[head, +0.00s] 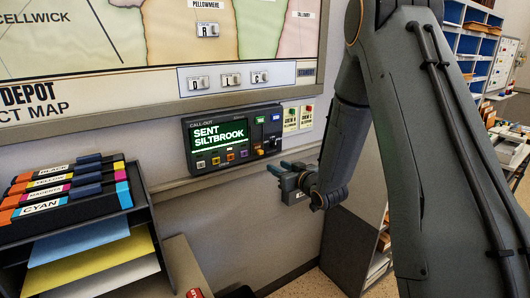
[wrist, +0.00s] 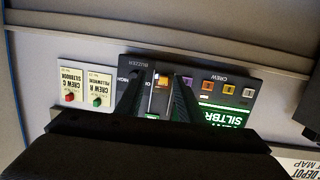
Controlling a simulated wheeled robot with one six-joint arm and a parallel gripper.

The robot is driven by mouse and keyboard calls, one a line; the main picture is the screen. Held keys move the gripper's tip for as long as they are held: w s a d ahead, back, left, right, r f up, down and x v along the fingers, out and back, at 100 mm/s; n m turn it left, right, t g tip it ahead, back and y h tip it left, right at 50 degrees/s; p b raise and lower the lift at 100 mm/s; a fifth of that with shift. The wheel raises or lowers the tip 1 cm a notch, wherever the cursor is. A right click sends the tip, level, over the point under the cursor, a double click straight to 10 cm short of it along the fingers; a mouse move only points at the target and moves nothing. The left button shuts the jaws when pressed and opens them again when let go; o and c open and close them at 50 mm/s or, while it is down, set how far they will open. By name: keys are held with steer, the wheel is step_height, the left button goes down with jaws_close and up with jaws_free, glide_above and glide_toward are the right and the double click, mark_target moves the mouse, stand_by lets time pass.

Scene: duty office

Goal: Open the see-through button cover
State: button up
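The dark call-out panel (head: 232,139) is mounted on the wall below the map. Its lit screen reads "SENT SILTBROOK". A small raised part (head: 272,143) shows at the panel's lower right, but I cannot make out a see-through cover there. In the wrist view the panel (wrist: 215,73) appears upside down, with the word BUZZER near its edge. My gripper (head: 276,169) is just below and to the right of the panel. In the wrist view its two fingers (wrist: 156,90) stand apart with nothing held between them. An orange part (wrist: 161,101) shows between them; the fingers hide part of the panel.
Two crew cards (head: 298,119) with red and green buttons sit right of the panel. A wall rail (head: 200,182) runs below it. The map board (head: 150,60) is above.

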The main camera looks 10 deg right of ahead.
mark_target(262, 152)
steer(key=shift+n+t+y, duration=0.3)
steer(key=shift+t+y, duration=0.4)
steer(key=shift+y, duration=0.2)
steer(key=p+x, duration=0.1)
steer(key=x, duration=0.2)
steer(key=r+p+x, duration=0.1)
steer(key=x, duration=0.1)
steer(key=r+x, duration=0.1)
steer(key=x, duration=0.2)
steer(key=shift+w+a+p, duration=0.25)
steer(key=shift+a+p, duration=0.15)
steer(key=shift+f, duration=0.1)
jaws_close()
